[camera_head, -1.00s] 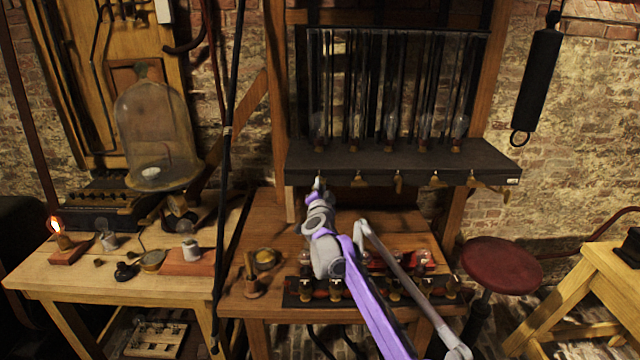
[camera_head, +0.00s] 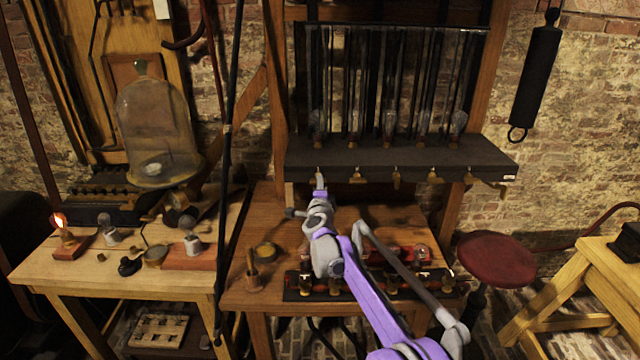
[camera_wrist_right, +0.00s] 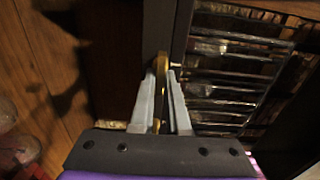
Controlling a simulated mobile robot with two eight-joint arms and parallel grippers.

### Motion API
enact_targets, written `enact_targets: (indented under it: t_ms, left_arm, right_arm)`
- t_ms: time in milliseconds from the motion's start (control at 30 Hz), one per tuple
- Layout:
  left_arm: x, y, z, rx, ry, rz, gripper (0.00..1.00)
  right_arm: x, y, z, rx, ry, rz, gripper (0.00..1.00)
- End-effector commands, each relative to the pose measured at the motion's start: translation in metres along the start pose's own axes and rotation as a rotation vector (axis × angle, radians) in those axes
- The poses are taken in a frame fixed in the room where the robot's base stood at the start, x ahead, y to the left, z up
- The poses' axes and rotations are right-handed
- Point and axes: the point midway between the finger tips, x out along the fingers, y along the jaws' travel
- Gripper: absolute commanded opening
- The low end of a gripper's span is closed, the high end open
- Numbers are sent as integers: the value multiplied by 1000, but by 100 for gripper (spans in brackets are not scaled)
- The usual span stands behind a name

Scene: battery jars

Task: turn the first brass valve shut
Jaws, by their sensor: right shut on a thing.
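A dark shelf (camera_head: 420,158) carries several small brass valves along its front edge. The first brass valve, at the far left, is mostly hidden by my gripper in the head view. My right gripper (camera_head: 320,180) reaches up to it at the shelf's edge. In the wrist view the brass valve (camera_wrist_right: 161,65) stands between the two grey fingers of my right gripper (camera_wrist_right: 160,80), which are shut on it. The second valve (camera_head: 357,175) and third valve (camera_head: 396,178) hang to the right, untouched. My left gripper is not in view.
Glass tubes (camera_head: 390,85) stand above the shelf. Below my arm, a dark rack (camera_head: 295,294) with jars sits on the wooden bench (camera_head: 232,298). A red stool (camera_head: 497,260) is at the right.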

Motion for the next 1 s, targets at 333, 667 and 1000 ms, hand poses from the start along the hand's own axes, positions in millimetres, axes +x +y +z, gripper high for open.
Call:
enact_targets:
  t_ms: [333,667,1000]
  left_arm:
    - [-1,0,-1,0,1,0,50]
    - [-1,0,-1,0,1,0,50]
    - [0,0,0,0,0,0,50]
  right_arm:
    - [0,0,0,20,1,0,0]
    - [0,0,0,19,0,0,41]
    - [-1,0,0,18,0,0,44]
